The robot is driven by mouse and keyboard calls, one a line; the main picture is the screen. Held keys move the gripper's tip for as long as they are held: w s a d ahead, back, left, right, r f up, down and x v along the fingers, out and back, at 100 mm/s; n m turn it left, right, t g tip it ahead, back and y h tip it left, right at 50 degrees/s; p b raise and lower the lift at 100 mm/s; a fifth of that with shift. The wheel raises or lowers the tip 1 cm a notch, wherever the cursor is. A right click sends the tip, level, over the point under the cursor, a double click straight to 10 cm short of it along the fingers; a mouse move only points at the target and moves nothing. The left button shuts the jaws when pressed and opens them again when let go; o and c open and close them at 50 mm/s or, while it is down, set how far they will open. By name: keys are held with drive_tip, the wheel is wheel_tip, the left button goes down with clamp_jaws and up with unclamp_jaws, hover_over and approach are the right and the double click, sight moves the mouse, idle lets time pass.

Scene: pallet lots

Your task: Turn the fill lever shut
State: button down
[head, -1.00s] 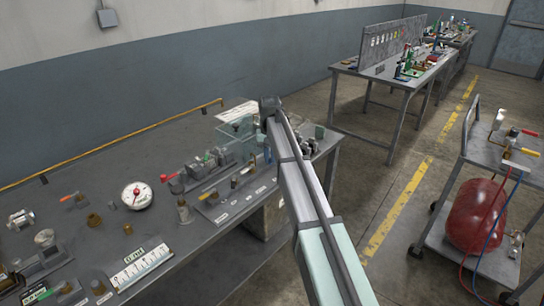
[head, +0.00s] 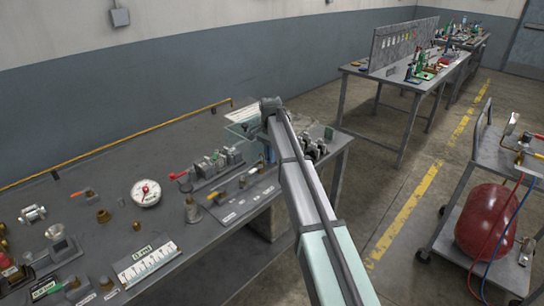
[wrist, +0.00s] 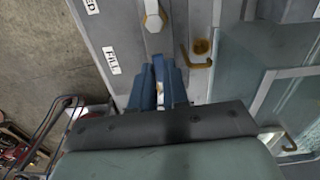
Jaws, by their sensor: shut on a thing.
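In the wrist view my gripper's blue fingers (wrist: 166,70) are shut beside the white FILL label (wrist: 111,59) on a grey panel. A small pale and orange piece (wrist: 160,93) shows between the fingers. It appears to be part of the fill lever, but most of it is hidden, so I cannot tell its angle. In the head view my arm covers most of the gripper (head: 269,153) at the bench's far right end.
A clear box (head: 243,115) stands behind my gripper. A cart with a red tank (head: 487,222) is at right.

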drive_tip(key=shift+w+a+m, duration=0.1)
drive_tip(key=shift+w+m, duration=0.05)
drive_tip(key=shift+m, duration=0.25)
drive_tip(key=c, duration=1.1)
unclamp_jaws()
